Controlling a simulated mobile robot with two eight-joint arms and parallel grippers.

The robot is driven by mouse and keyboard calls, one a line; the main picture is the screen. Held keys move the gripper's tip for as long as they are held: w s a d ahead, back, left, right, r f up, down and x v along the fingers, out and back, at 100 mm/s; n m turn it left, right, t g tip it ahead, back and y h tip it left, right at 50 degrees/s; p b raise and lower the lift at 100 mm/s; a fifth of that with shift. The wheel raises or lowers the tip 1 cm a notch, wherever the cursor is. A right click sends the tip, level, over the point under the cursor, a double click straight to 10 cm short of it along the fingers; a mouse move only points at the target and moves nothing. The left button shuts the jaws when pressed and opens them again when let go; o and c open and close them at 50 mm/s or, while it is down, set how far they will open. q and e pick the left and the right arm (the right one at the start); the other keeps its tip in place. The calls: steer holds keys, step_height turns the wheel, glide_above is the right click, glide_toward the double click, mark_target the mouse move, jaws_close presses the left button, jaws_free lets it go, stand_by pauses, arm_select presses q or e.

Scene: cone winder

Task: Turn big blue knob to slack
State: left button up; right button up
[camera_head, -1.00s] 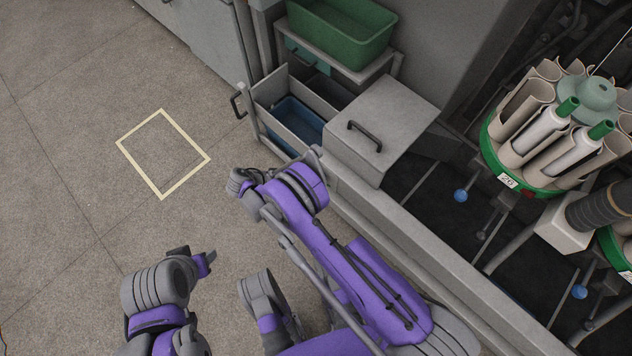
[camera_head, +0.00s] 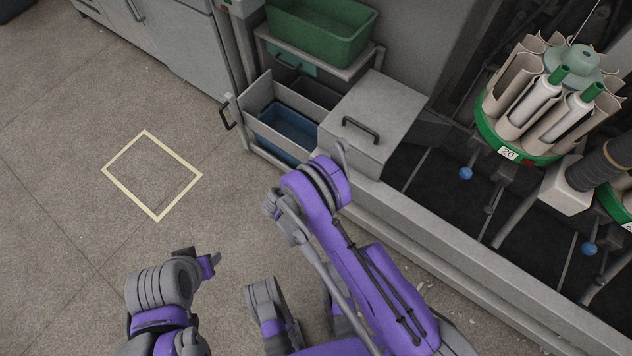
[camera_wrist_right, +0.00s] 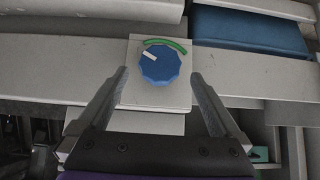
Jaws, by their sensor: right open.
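In the right wrist view, the big blue knob (camera_wrist_right: 160,64) sits on a pale square plate (camera_wrist_right: 128,95). Its white pointer mark (camera_wrist_right: 150,57) lies at the knob's upper left. A green arc (camera_wrist_right: 168,43) curves above the knob toward the right. My right gripper (camera_wrist_right: 160,80) is open, with one finger on each side of the plate and the knob between them. I see no finger touching the knob. The head view does not show the knob. My left gripper (camera_head: 208,262) is low at the left over the floor, and its jaw opening is unclear.
An open drawer with a blue bin (camera_head: 288,132) stands beside a grey box with a handle (camera_head: 385,115). A green tub (camera_head: 322,32) sits above. The winder's bobbin carousel (camera_head: 520,145) is at right. Floor with a yellow square outline (camera_head: 122,187) is clear at left.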

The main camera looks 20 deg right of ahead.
steer(key=b+x, duration=0.1)
steer(key=x, duration=0.4)
steer(key=c, duration=1.2)
steer(key=shift+c, duration=0.2)
steer(key=shift+w+a+f+n+g+h, duration=0.1)
steer(key=shift+w+n+g+h, duration=0.05)
steer(key=shift+n+g+h, duration=1.15)
steer(key=shift+g+h, duration=0.3)
steer(key=shift+g, duration=0.1)
